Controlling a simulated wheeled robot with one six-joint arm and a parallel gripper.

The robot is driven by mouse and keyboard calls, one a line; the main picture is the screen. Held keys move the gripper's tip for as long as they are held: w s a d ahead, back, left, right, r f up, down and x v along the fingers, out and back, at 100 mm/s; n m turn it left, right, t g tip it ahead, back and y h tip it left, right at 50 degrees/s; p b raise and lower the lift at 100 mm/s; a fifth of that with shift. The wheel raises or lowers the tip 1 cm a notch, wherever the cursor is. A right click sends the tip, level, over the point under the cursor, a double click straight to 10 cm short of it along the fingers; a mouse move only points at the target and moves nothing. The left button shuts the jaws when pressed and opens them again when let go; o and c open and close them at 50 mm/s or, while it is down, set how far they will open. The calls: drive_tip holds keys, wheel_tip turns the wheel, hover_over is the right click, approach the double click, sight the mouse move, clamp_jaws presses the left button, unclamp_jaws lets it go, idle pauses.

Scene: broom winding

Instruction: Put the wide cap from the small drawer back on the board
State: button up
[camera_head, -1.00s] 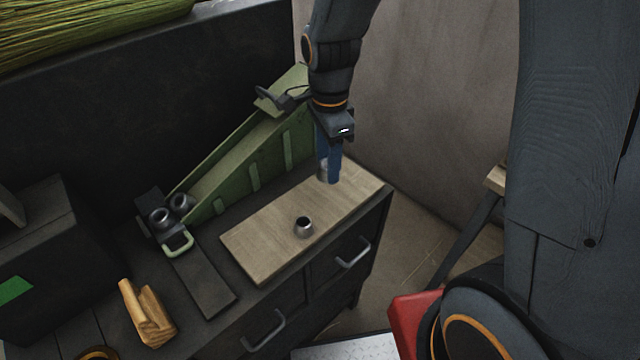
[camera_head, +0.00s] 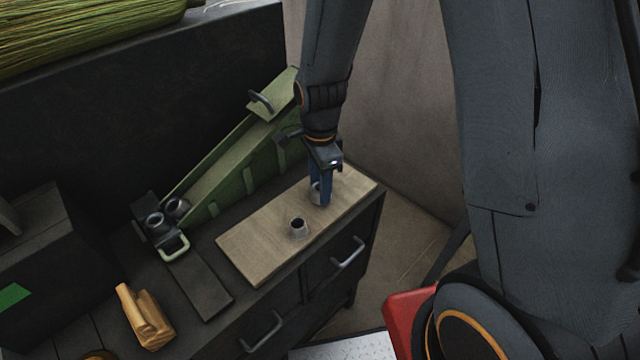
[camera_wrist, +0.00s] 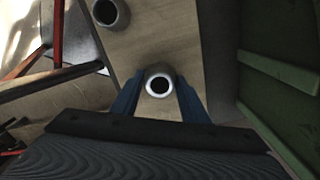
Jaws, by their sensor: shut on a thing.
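My gripper (camera_head: 319,192) points down over the right part of the pale wooden board (camera_head: 255,252). Its blue fingers are shut on a grey metal cap (camera_wrist: 159,84) with a dark round hole, seen in the wrist view between the fingertips. The held cap is at or just above the board's surface; I cannot tell if it touches. A second grey cap (camera_head: 299,228) stands upright on the board, to the left of my gripper in the head view. It also shows at the upper left of the wrist view (camera_wrist: 106,13).
The board lies on a dark cabinet with drawer handles (camera_head: 348,252). A green sloped chute (camera_head: 235,165) runs behind the board. Two metal pieces (camera_head: 165,214) sit in a holder to the left. A wall rises at right.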

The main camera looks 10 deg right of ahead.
drive_tip(key=o, duration=1.1)
drive_tip(key=shift+o, duration=0.2)
wheel_tip(320, 180, up, 11)
drive_tip(key=b, duration=0.2)
drive_tip(key=s+d+f+n+t, duration=0.1)
drive_tip(key=s+d+n, duration=0.8)
drive_tip(key=n, duration=0.6)
drive_tip(key=shift+s+d+f+n, duration=0.15)
drive_tip(key=shift+s+f+n, duration=0.15)
drive_tip(key=shift+f+n, duration=0.1)
